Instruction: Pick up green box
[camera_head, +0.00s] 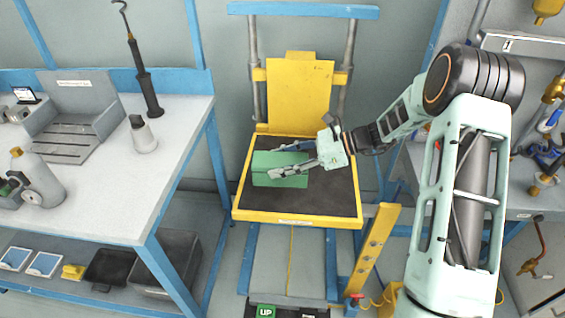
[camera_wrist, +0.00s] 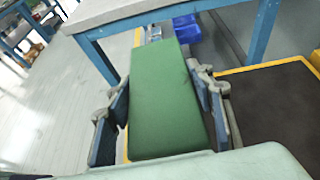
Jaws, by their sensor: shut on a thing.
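The green box (camera_head: 276,167) is on or just above the dark mat of the yellow-framed lift platform (camera_head: 240,214); I cannot tell whether it touches the mat. My gripper (camera_head: 285,158) reaches in from the right with its fingers at the box, shut on it. In the wrist view the green box (camera_wrist: 163,95) fills the middle, with a finger of my gripper (camera_wrist: 158,110) along each long side. The box's underside is hidden.
A white workbench (camera_head: 185,115) with blue legs stands to the left, carrying a grey holder, a bottle and a dark hook tool (camera_head: 146,85). A yellow back plate (camera_head: 300,90) rises behind the platform. Shelves with brass fittings are at the right. The platform's front mat is clear.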

